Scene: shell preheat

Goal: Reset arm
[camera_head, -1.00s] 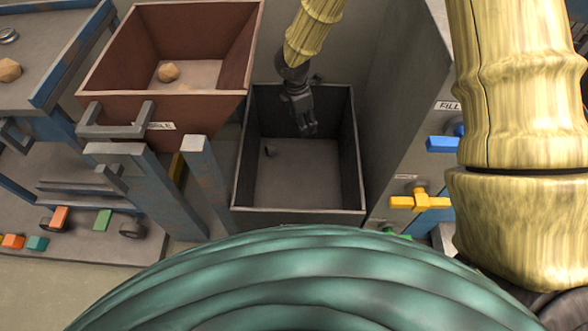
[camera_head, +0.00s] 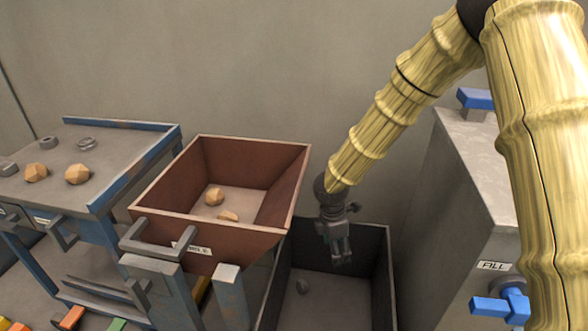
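My gripper (camera_head: 341,254) hangs at the end of my yellow ribbed arm, pointing down over the back part of the dark open bin (camera_head: 384,294). It looks empty, but its fingers are small and dark, so I cannot tell how far apart they are.
A brown hopper (camera_head: 176,227) holding two tan chunks (camera_head: 214,197) stands left of my gripper. A blue-edged table (camera_head: 115,150) at left carries more chunks (camera_head: 78,174) and grey rings. A grey cabinet (camera_head: 470,175) with a blue FILL valve (camera_head: 503,306) stands at right.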

